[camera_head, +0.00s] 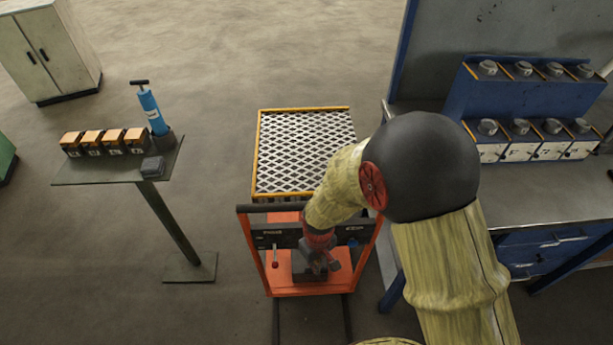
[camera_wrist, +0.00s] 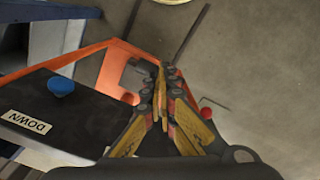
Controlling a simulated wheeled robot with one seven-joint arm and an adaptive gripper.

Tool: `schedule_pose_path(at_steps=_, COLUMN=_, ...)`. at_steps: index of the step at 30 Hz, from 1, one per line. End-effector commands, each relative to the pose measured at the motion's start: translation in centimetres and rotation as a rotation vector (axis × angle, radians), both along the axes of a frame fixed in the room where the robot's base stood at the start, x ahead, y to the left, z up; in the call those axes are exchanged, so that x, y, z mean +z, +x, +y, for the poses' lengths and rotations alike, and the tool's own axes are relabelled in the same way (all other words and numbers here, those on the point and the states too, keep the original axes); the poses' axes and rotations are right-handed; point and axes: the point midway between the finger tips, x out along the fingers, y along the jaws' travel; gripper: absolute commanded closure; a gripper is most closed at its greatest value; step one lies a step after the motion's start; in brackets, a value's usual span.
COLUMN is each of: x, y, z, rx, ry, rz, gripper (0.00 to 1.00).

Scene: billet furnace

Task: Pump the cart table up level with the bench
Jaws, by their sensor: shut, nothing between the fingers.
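The cart (camera_head: 262,240) has an orange frame with a dark handle bar. Its table (camera_head: 290,150) has a white lattice top and a yellow rim. The bench (camera_head: 545,200), with a grey top and blue drawers, stands to the right; I cannot tell the height difference from above. My gripper (camera_head: 318,268) is over the handle end of the cart, shut and empty. In the wrist view its fingertips (camera_wrist: 163,75) are together. A red knob (camera_wrist: 206,113) shows right of them, and a blue knob (camera_wrist: 61,86) with a DOWN label (camera_wrist: 27,122) to the left.
A small stand (camera_head: 95,172) at left holds several orange-topped blocks and a blue hand pump (camera_head: 152,112). A blue rack (camera_head: 510,97) with several lidded containers sits on the bench. A pale cabinet (camera_head: 45,50) is at the back left. Floor between stand and cart is clear.

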Motion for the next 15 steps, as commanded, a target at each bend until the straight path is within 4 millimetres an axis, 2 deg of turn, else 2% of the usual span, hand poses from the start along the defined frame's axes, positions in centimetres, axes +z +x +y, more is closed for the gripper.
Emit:
schedule_pose_path(at_steps=1, x=0.8, y=0.1, z=0.0, rx=0.0, ry=0.001, rz=-0.002, gripper=1.0)
schedule_pose_path(at_steps=15, x=4.9, y=0.6, z=0.0, rx=0.0, ry=0.0, rz=-0.001, gripper=1.0)
